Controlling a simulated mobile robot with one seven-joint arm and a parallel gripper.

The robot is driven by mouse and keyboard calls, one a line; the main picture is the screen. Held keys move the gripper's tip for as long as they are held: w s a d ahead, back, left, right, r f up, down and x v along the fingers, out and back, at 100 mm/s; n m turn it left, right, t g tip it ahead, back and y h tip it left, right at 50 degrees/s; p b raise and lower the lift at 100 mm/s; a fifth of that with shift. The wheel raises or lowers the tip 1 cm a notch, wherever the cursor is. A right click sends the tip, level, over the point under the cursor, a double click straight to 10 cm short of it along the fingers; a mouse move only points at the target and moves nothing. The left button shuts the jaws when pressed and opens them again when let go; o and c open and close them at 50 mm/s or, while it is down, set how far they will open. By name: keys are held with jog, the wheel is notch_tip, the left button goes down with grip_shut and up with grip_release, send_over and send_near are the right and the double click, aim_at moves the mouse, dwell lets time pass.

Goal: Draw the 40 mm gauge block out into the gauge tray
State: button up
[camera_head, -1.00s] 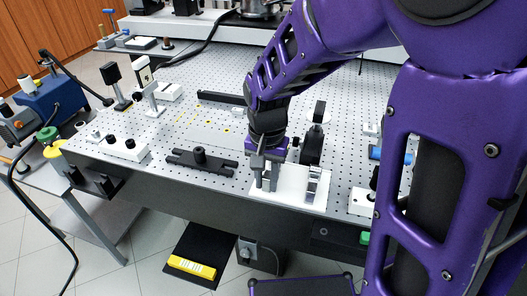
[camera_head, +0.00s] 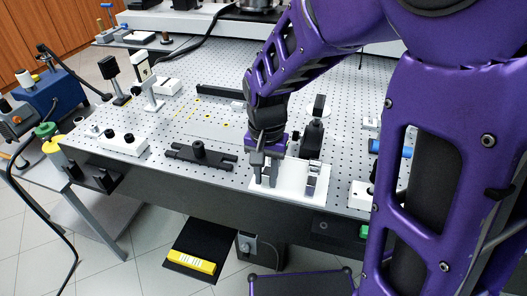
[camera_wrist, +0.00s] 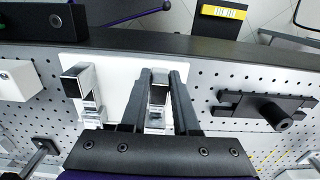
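My gripper (camera_head: 265,177) points down at the left part of a white plate (camera_head: 290,190) near the table's front edge. In the wrist view its two fingers (camera_wrist: 161,78) stand on either side of a shiny metal block (camera_wrist: 158,92) in a stepped holder. The gap about matches the block's width; I cannot tell whether the fingers press on it. A second, similar metal block (camera_wrist: 78,82) stands apart on the same plate, and also shows in the head view (camera_head: 312,180). No size marking is readable, and I cannot tell which thing is the gauge tray.
A black clamp bar with a knob (camera_head: 200,154) lies left of the plate. A black post mount (camera_head: 312,138) stands just behind it. A white box (camera_head: 360,194) is to the right. A black panel with a yellow label (camera_head: 190,262) is below the table edge.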

jog(key=o, duration=0.5)
jog(key=shift+r, duration=0.1)
notch_tip(320, 180, up, 17)
jog(key=p, duration=0.6)
jog(key=shift+r, duration=0.15)
